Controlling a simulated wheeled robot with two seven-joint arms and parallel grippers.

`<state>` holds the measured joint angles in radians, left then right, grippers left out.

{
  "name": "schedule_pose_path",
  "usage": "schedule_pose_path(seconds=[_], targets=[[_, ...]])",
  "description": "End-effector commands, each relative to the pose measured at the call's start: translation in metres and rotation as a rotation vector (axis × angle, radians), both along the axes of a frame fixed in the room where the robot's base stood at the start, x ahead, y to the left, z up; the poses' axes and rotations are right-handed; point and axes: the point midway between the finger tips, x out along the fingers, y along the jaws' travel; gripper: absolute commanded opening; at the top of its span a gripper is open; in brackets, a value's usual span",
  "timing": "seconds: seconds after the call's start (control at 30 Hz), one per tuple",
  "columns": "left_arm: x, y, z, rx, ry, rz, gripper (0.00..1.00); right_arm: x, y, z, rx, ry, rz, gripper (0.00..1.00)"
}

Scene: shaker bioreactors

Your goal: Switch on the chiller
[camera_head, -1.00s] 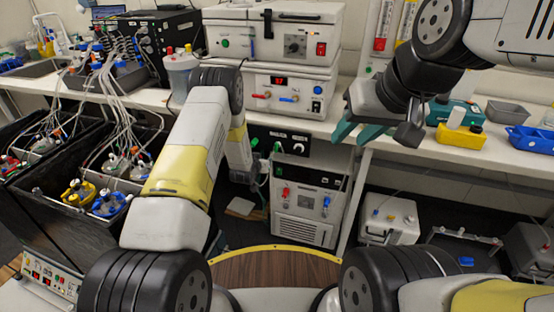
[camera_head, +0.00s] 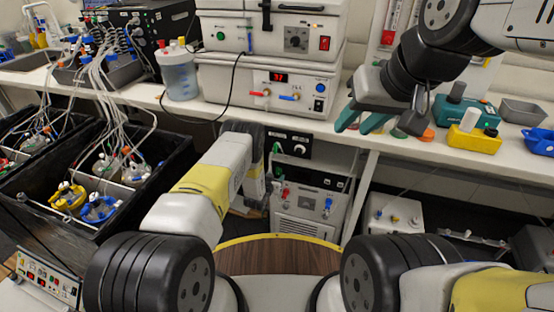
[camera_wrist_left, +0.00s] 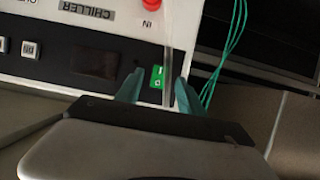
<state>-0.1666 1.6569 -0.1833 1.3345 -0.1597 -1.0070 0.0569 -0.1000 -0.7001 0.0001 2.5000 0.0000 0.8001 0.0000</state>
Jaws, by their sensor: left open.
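The chiller (camera_head: 305,206) stands under the bench, with red and blue connectors on its front. The left wrist view shows its panel (camera_wrist_left: 72,35), labelled CHILLER, with a dark display (camera_wrist_left: 96,63) and a green rocker switch (camera_wrist_left: 157,76). My left gripper (camera_wrist_left: 160,92) is open, its teal fingertips on either side of the switch in that view. Whether they touch the panel cannot be told. In the head view my left gripper (camera_head: 259,192) is beside the chiller's left front, its fingers hidden. My right gripper (camera_head: 362,119) is above the bench, fingers apart and empty.
A clear tube (camera_wrist_left: 169,50) runs close beside the switch, and green cables (camera_wrist_left: 229,50) hang farther right. Above the chiller is a black control box (camera_head: 285,143). A unit with a lit red display (camera_head: 280,78) stands on the bench (camera_head: 440,152). Black tubs (camera_head: 100,190) stand at left.

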Motion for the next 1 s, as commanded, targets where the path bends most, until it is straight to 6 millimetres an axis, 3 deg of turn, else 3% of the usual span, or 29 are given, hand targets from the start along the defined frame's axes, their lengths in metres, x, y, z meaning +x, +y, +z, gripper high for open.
schedule_pose_path(seconds=[0.2, 0.57, 0.6, 0.83, 1.0], targets=[[0.019, -0.006, -0.008, -0.001, -0.001, 0.0, 0.45, 0.0, 0.0, 0.0, 0.0, 0.0, 0.0, 0.36], [0.024, -0.008, -0.01, -0.001, 0.0, 0.001, 0.45, 0.0, 0.0, 0.0, 0.0, 0.0, 0.0, 0.36], [0.024, -0.008, -0.01, -0.001, 0.0, 0.001, 0.43, 0.0, 0.0, 0.0, 0.0, 0.0, 0.0, 0.36], [0.024, -0.008, -0.01, -0.001, 0.0, 0.001, 0.0, 0.0, 0.0, 0.0, 0.0, 0.0, 0.0, 0.36], [0.024, -0.007, -0.011, -0.002, -0.006, 0.001, 0.0, 0.0, 0.0, 0.0, 0.0, 0.0, 0.0, 0.36]])
